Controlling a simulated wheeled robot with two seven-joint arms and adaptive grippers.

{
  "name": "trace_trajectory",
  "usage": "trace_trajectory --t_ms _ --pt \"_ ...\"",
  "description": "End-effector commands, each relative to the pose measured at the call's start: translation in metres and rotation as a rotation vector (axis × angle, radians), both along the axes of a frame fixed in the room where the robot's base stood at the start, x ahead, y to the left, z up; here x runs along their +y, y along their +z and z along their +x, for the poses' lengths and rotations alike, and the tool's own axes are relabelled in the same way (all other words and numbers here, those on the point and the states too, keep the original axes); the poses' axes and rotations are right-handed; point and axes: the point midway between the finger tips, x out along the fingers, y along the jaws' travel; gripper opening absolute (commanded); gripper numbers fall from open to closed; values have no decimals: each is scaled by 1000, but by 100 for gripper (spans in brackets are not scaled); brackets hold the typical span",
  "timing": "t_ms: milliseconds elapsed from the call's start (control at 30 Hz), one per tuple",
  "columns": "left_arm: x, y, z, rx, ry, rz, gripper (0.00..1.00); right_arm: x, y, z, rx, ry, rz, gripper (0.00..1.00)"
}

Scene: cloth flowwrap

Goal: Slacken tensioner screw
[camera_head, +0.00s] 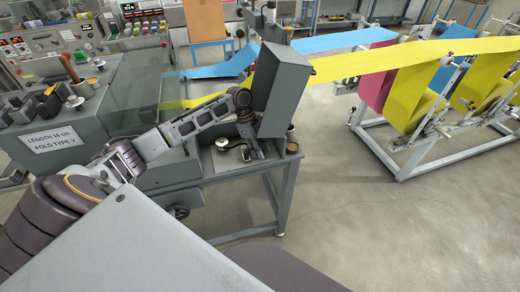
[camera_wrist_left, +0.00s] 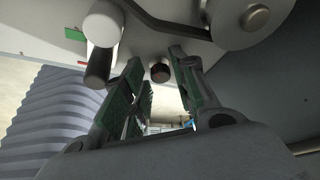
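My left gripper (camera_head: 256,152) is beside the machine's small side table, below a tall grey housing (camera_head: 280,90). In the left wrist view its two green-padded fingers (camera_wrist_left: 156,62) are spread apart with nothing held between them. A small dark round knob with a reddish face (camera_wrist_left: 160,73) shows in the gap between the fingertips; I cannot tell for certain that it is the tensioner screw. It looks apart from both fingers. In the head view the housing and my arm hide the screw area. My right gripper is not in view.
A white-ended roller (camera_wrist_left: 103,24) and a round metal disc (camera_wrist_left: 255,18) flank the fingers. Blue cloth (camera_head: 222,67) and yellow cloth (camera_head: 340,66) run from the roll stand (camera_head: 400,172) to the folding machine (camera_head: 60,140). A brown cup (camera_head: 292,147) stands near the table edge.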

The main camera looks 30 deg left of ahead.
Motion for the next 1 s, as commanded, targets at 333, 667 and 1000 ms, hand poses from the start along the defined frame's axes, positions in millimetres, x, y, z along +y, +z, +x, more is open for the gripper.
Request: trace_trajectory --t_ms 333,667,1000 --pt "0 0 0 0 0 0 3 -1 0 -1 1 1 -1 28" --pt "0 1 0 0 6 0 0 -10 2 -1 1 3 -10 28" --pt "0 2 -1 0 69 0 0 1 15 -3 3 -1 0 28"
